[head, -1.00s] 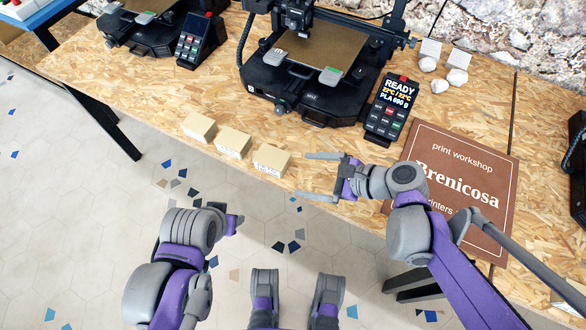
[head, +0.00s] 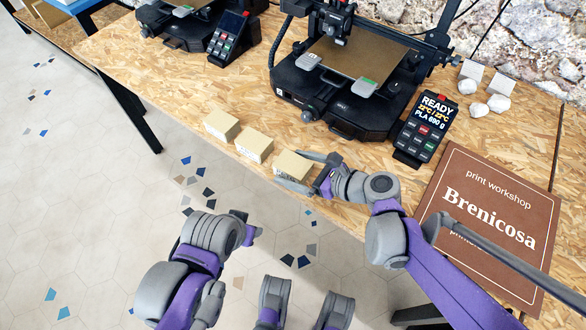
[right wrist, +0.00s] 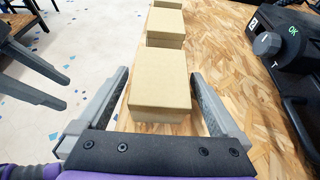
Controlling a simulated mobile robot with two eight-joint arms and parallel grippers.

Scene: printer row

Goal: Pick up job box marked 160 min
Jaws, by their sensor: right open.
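Three small tan job boxes stand in a row near the table's front edge: a left box (head: 221,126), a middle box (head: 254,146) and a right box (head: 294,168). Their front labels are too small to read. My right gripper (head: 301,172) is open, with its fingers on both sides of the right box. In the right wrist view this box (right wrist: 160,85) lies between the two spread fingers (right wrist: 157,100), with visible gaps. My left gripper (head: 248,228) is low over the floor in front of the table, apart from the boxes; its jaws are not clear.
A black 3D printer (head: 345,80) and its READY control panel (head: 425,130) stand behind the boxes. A brown Brenicosa sign (head: 485,220) lies at right. White lumps (head: 490,95) sit near the stone wall. Bare wood table (head: 180,90) lies left of the boxes.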

